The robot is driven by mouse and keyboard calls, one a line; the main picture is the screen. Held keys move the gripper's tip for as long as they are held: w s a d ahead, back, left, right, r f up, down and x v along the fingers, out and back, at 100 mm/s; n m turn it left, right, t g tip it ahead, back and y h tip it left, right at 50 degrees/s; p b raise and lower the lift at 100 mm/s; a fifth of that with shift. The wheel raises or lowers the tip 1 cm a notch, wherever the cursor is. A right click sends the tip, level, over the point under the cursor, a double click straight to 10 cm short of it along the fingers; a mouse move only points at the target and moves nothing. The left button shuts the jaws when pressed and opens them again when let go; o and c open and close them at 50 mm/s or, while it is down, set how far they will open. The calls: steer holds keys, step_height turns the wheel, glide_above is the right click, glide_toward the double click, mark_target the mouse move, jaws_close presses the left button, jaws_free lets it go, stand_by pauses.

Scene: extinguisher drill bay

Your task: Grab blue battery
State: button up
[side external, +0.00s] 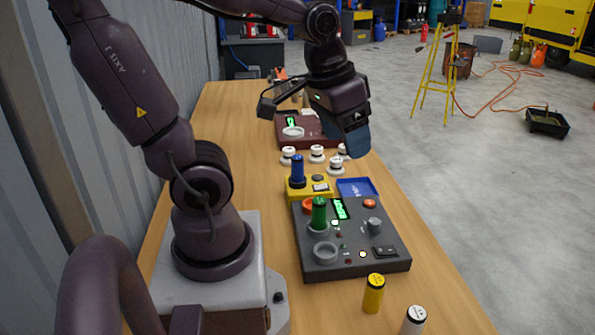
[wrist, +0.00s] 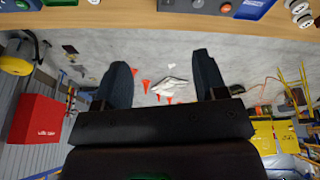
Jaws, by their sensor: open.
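The blue battery (side external: 298,170) stands upright in a yellow holder (side external: 322,187) on the table, in the side view. My gripper (side external: 356,140) is above the table, beyond and to the right of the blue battery, apart from it. In the wrist view its two dark fingers (wrist: 163,82) are spread with nothing between them. I cannot make out the blue battery in the wrist view.
A green battery (side external: 319,213) stands in a dark panel (side external: 350,262) in front. Yellow (side external: 373,294) and white (side external: 413,320) batteries stand near the front edge. A blue tray (side external: 358,188) and several white-topped pieces (side external: 317,154) are close by. A red-brown panel (side external: 291,141) lies farther back.

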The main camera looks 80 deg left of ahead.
steer(key=a+f+n+g, duration=0.1)
steer(key=a+f+n, duration=0.25)
steer(key=a, duration=0.35)
steer(key=a+f+n+g, duration=0.1)
steer(key=a+f+n, duration=0.25)
steer(key=a, duration=0.25)
steer(key=n+g+y, duration=0.2)
steer(key=n+y, duration=0.1)
steer(key=n, duration=0.7)
glide_toward(298, 157)
steer(key=x, duration=0.7)
steer(key=shift+s+d+f, duration=0.1)
steer(key=shift+s+f, duration=0.05)
steer(key=shift+s, duration=0.2)
steer(key=shift+w+x, duration=0.15)
steer(key=shift+x, duration=1.25)
steer(key=shift+w+x, duration=0.15)
steer(key=shift+x, duration=1.25)
steer(key=c, duration=1.1)
steer(key=shift+o, duration=0.2)
